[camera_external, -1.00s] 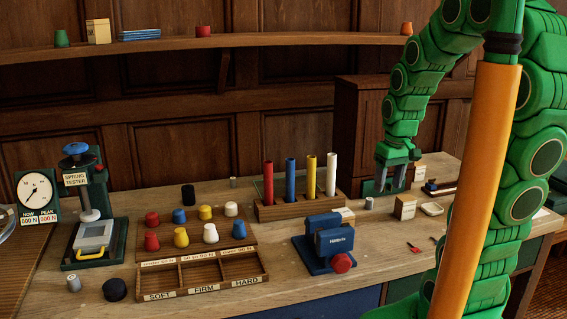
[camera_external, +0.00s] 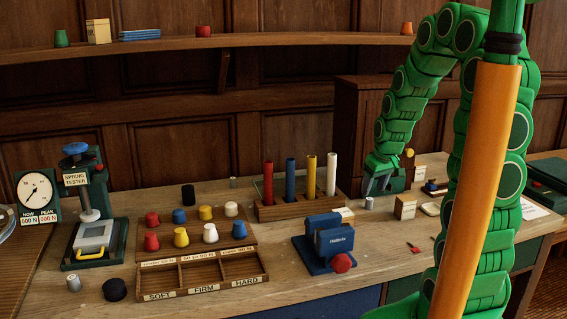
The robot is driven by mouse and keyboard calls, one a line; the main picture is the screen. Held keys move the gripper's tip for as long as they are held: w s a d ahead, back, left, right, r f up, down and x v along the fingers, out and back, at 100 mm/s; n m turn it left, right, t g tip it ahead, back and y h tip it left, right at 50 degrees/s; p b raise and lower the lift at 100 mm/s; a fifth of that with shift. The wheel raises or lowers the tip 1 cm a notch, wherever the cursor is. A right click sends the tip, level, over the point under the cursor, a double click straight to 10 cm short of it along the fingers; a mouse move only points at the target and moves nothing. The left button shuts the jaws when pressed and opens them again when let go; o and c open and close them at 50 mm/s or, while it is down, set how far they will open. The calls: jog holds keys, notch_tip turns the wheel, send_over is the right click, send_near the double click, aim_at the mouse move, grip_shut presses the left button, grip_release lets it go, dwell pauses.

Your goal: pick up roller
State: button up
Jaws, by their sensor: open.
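No part is labelled as the roller, so I cannot tell for sure which piece it is. Small round candidates are a grey cylinder (camera_external: 369,203) just below my gripper, another grey cylinder (camera_external: 74,284) at the front left, a black cylinder (camera_external: 188,195) at the back and a low black round piece (camera_external: 115,289) in front. My gripper (camera_external: 376,190) is open, pointing down at the back right of the bench. Its fingers look empty, just above and behind the nearer grey cylinder; the exact gap is unclear.
A rack with coloured tubes (camera_external: 268,211) stands left of my gripper. A blue device with a red knob (camera_external: 341,263) stands in front. A small tan box (camera_external: 405,207) is close on the right. Coloured cones, a sorting tray (camera_external: 203,290) and a spring tester (camera_external: 122,236) fill the left.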

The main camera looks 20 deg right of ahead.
aim_at(370, 199)
jog(key=shift+x, duration=2.8)
jog(key=shift+s, duration=0.1)
jog(key=shift+c, duration=0.3)
grip_shut()
jog(key=shift+r, duration=0.55)
notch_tip(370, 199, up, 2)
jog(key=shift+r, duration=0.15)
jog(key=s+a+r, duration=0.1)
jog(key=s+r, duration=0.8)
jog(key=s, duration=0.5)
jog(key=shift+a+r, duration=0.15)
jog(key=shift+r, duration=0.15)
